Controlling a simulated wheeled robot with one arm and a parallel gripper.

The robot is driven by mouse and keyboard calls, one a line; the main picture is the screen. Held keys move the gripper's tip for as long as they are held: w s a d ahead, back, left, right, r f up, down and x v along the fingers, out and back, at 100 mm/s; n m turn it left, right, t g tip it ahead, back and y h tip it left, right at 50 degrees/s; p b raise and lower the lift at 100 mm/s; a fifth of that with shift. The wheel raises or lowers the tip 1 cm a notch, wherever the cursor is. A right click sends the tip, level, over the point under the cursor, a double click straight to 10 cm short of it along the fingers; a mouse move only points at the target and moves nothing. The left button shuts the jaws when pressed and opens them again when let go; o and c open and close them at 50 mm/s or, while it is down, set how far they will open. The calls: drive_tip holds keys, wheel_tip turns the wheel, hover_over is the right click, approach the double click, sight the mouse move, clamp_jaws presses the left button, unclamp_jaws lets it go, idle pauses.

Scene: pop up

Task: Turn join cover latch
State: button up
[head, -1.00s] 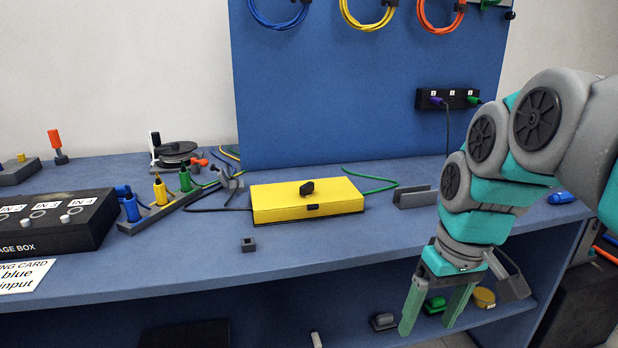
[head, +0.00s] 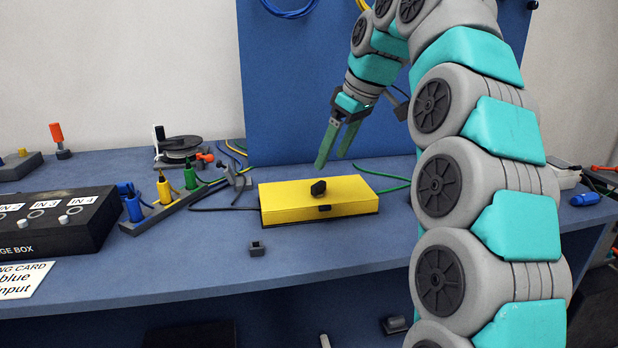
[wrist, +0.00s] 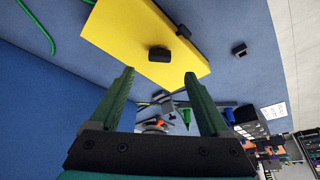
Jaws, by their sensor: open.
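The yellow join cover (head: 345,194) is a flat box lying on the blue bench. A black latch knob (head: 318,188) stands on its top, and a small black catch (head: 325,208) is on its front edge. In the wrist view the yellow cover (wrist: 125,35) fills the upper middle, with the black latch knob (wrist: 159,54) just beyond the fingertips. My gripper (head: 330,164) is above and behind the cover, pointing down, open and empty. The wrist view shows its two green fingers (wrist: 160,75) spread, apart from the knob.
A small dark square block (head: 257,249) lies on the bench in front of the cover. Left are a rack with coloured plugs (head: 165,203) and a black box (head: 60,222). A green cable (head: 385,175) runs behind the cover, near the blue back panel (head: 290,90).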

sight(319, 183)
drive_tip(key=shift+x, duration=3.85)
drive_tip(key=shift+a, duration=0.1)
drive_tip(key=shift+c, duration=0.2)
clamp_jaws()
